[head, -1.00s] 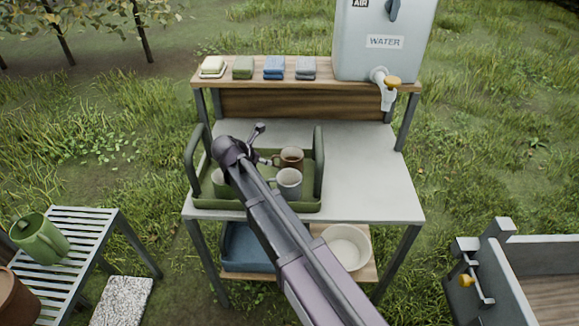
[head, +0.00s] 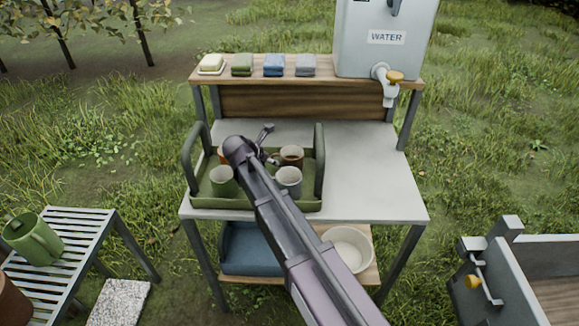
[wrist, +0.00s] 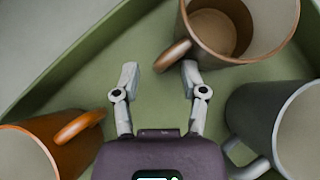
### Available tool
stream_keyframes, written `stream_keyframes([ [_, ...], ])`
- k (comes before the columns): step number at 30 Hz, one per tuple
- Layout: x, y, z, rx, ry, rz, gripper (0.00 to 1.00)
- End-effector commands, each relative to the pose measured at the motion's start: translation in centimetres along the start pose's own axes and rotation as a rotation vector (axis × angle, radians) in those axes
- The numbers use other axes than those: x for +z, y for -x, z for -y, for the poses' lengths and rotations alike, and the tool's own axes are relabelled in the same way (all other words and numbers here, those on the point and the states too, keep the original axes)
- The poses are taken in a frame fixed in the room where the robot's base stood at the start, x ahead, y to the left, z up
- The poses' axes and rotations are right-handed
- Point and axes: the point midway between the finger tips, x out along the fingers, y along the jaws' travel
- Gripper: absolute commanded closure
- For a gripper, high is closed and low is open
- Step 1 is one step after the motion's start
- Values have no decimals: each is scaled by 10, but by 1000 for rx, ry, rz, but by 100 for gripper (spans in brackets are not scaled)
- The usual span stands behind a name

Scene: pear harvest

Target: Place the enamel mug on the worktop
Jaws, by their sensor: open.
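Several mugs stand upright in a green tray (head: 258,204) on the grey worktop (head: 372,180); I cannot tell which is the enamel one. A brown mug (head: 292,156) is at the back right, also in the wrist view (wrist: 262,45). A grey mug (head: 289,181) is at the front right, also in the wrist view (wrist: 275,115). A green mug (head: 223,184) is at the front left. An orange mug (head: 223,155), behind it, is partly hidden by my arm and shows in the wrist view (wrist: 35,150). My gripper (wrist: 160,72) is open, its fingertips close to the brown mug's handle.
The worktop is clear right of the tray. The tray has raised handles at both ends. A back shelf (head: 325,80) holds folded cloths, soap and a water tank (head: 385,40) with a tap. A slatted bench (head: 75,235) with a green jug (head: 32,238) stands left.

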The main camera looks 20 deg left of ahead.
Motion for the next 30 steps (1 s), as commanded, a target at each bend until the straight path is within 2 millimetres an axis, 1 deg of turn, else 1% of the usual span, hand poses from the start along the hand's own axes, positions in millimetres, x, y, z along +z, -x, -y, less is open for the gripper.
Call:
stream_keyframes([
  [17, 0, -1, 0, 0, 1, 0, 45],
  [18, 0, -1, 0, 0, 1, 0, 48],
  [20, 0, -1, 0, 0, 1, 0, 65],
  [21, 0, -1, 0, 0, 1, 0, 77],
  [23, 0, -1, 0, 0, 1, 0, 95],
  [24, 0, -1, 0, 0, 1, 0, 100],
  [30, 0, -1, 0, 0, 1, 1, 100],
])
